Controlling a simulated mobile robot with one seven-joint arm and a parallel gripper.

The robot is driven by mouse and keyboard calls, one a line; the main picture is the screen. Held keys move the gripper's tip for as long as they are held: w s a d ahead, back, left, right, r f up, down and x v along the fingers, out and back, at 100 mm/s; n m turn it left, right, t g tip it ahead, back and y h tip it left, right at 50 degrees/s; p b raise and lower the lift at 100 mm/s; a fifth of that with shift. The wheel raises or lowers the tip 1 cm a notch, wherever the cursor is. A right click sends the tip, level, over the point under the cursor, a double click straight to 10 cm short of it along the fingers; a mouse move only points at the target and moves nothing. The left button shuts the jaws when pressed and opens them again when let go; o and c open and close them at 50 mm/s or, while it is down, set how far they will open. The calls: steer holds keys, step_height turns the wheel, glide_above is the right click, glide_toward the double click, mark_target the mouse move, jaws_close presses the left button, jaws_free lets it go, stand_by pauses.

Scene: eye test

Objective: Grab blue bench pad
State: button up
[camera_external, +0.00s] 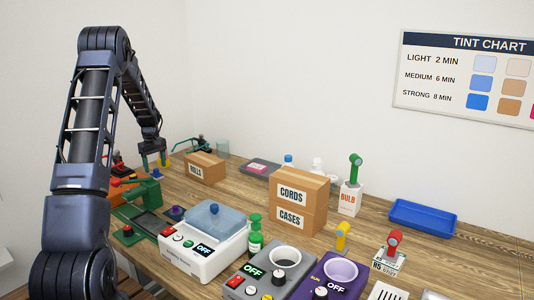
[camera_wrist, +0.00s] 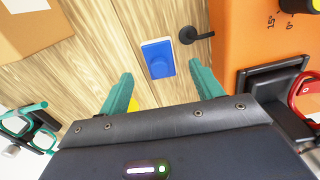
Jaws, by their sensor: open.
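A small blue rectangular pad (camera_wrist: 157,51) with a paler raised middle lies on the wooden bench in the wrist view. My gripper (camera_wrist: 160,77) is open, its two green fingers apart, with the pad showing between and just beyond the fingertips. Nothing is held. In the outside view my gripper (camera_external: 154,160) hangs down over the far left of the bench, beside the ROLLS box.
An orange machine with an angle scale (camera_wrist: 245,35) and a dark knobbed lever (camera_wrist: 196,35) stand close right of the pad. A cardboard box (camera_wrist: 30,30) is at upper left. In the outside view, a ROLLS box (camera_external: 205,168) and a blue tray (camera_external: 422,218) stand on the bench.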

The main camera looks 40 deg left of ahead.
mark_target(156, 170)
steer(key=shift+f, duration=1.55)
steer(key=c, duration=1.1)
steer(key=shift+o, duration=0.2)
steer(key=shift+r, duration=0.1)
